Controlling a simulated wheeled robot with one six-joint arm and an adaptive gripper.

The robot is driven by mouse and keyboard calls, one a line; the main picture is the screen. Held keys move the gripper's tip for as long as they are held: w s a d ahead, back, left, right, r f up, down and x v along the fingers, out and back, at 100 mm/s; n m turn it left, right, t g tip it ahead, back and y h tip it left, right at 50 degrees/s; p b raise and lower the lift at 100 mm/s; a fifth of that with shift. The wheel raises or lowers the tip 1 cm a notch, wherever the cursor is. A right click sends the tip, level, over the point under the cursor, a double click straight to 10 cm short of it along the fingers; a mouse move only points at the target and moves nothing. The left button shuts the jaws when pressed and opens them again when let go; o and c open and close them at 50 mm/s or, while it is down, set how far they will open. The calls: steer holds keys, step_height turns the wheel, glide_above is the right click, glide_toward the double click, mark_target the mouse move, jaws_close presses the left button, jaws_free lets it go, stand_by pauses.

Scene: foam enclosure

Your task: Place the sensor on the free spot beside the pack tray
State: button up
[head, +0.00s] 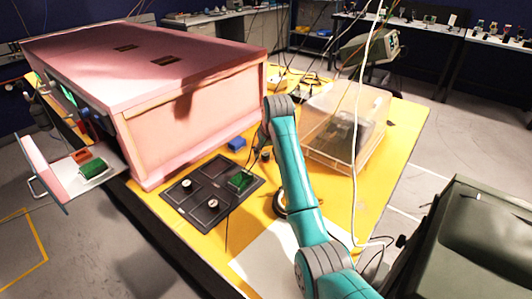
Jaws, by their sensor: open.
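A black tray-like mat with square compartments (170,196) lies on the yellow table in front of the pink enclosure. A round dark piece with a pale top (186,184) sits in its left part, and a similar one (213,204) sits in its front part. A green board-like piece (240,181) lies in its right part. I cannot tell which piece is the sensor, or which tray is the pack tray. My gripper (254,153) is small and dark at the end of my teal arm, above the mat's back right edge. It is open and appears empty; my arm partly hides it.
The pink enclosure (150,70) fills the back left. A shelf with a green block (93,168) sticks out at its left. A blue block (237,144) lies behind the mat. A clear box (345,125) stands right of my arm. A white sheet (265,262) lies in front.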

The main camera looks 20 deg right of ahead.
steer(key=v, duration=1.1)
steer(key=shift+r, duration=0.4)
steer(key=shift+s, duration=0.1)
